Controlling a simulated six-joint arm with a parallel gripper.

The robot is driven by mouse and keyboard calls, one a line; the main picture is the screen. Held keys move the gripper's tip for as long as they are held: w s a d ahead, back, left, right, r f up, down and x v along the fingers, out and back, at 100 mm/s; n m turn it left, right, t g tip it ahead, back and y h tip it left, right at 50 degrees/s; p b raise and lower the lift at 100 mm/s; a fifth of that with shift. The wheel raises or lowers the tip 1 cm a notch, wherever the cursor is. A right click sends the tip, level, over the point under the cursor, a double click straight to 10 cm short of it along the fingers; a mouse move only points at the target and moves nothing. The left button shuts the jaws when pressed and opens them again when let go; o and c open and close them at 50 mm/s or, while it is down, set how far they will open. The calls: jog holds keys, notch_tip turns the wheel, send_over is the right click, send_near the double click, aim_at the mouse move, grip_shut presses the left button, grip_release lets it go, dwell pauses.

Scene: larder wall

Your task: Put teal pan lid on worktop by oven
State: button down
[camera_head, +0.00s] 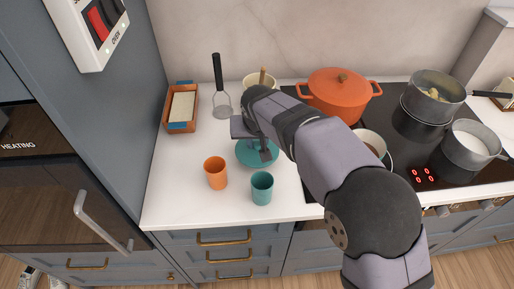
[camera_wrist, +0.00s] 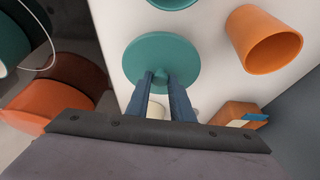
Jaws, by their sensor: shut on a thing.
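The teal pan lid (camera_head: 250,158) is a round disc over the white worktop (camera_head: 180,207), between the tall oven cabinet and the hob. My gripper (camera_head: 264,151) is above it, with the arm hiding part of the lid. In the wrist view my two fingers (camera_wrist: 161,78) are shut on the small knob at the centre of the teal lid (camera_wrist: 160,50). The lid looks flat and close to the worktop; I cannot tell if it touches.
An orange cup (camera_head: 216,173) and a teal cup (camera_head: 262,189) stand close in front of the lid. The hob (camera_head: 408,145) with several pots lies right. Clear worktop lies front left.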

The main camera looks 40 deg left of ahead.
aim_at(257, 148)
jog(key=shift+f+p, duration=0.3)
jog(key=shift+f, duration=1.3)
jog(key=shift+f, duration=0.15)
jog(key=c, duration=1.6)
grip_release()
jog(key=shift+o, duration=0.2)
jog(key=shift+r, duration=0.25)
jog(key=b+v, duration=0.2)
jog(key=v, duration=0.9)
jog(key=shift+s+d+r, duration=0.15)
jog(key=shift+d+r, duration=0.05)
jog(key=shift+r, duration=0.15)
